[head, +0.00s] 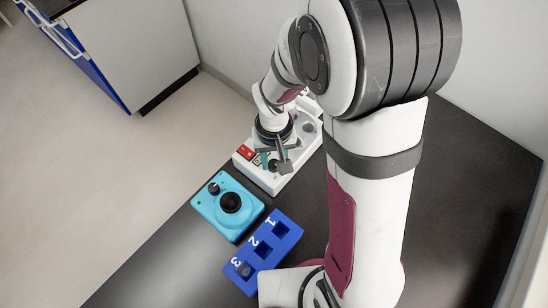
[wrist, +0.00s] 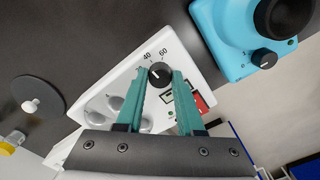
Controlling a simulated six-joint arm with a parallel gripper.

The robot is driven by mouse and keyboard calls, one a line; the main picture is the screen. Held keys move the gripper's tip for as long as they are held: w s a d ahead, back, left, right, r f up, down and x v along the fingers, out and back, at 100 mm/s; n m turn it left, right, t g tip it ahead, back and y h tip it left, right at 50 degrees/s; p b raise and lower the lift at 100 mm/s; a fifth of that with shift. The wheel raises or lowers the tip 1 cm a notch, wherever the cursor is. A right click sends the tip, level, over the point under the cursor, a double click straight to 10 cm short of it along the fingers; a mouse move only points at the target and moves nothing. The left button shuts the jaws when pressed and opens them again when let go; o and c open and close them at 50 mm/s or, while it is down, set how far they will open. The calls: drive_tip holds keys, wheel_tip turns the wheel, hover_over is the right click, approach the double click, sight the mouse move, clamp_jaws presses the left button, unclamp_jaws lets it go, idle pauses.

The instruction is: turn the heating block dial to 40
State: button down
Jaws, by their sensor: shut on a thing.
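The heating block is a long white unit (head: 298,170) at the back edge of the dark table; its white panel also shows in the wrist view (wrist: 195,52). Its black round dial (wrist: 160,73) sits near the panel's edge, with the printed numbers 40 and 60 beside it. A pale mark shows on the dial, but its exact reading is too small to tell. My gripper (wrist: 158,80) has its two green fingers on either side of the dial and is shut on it. In the head view my gripper (head: 279,157) is over the unit's near end, partly covering it.
A red switch (wrist: 201,103) and a small display are beside the fingers. A cyan device with black knobs (head: 212,212) and a blue rack numbered 1 to 3 (head: 285,252) stand nearer on the table. A grey disc (wrist: 35,88) lies left in the wrist view.

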sight(274, 164)
drive_tip(key=shift+m, duration=0.3)
idle(0.4)
drive_tip(key=c, duration=0.5)
unclamp_jaws()
wheel_tip(274, 164, up, 16)
drive_tip(key=shift+f, duration=0.1)
drive_tip(key=s+d+m, duration=0.1)
drive_tip(key=s+m, duration=0.1)
drive_tip(key=s, duration=0.3)
drive_tip(key=s+d+f+m+y, duration=0.1)
drive_tip(key=s, duration=0.5)
drive_tip(key=s+d+m, duration=0.1)
drive_tip(key=s+m, duration=0.1)
drive_tip(key=s, duration=0.4)
drive_tip(key=shift+d+f+m+y, duration=0.15)
drive_tip(key=shift+d+m+y, duration=0.15)
drive_tip(key=shift+d+y, duration=0.1)
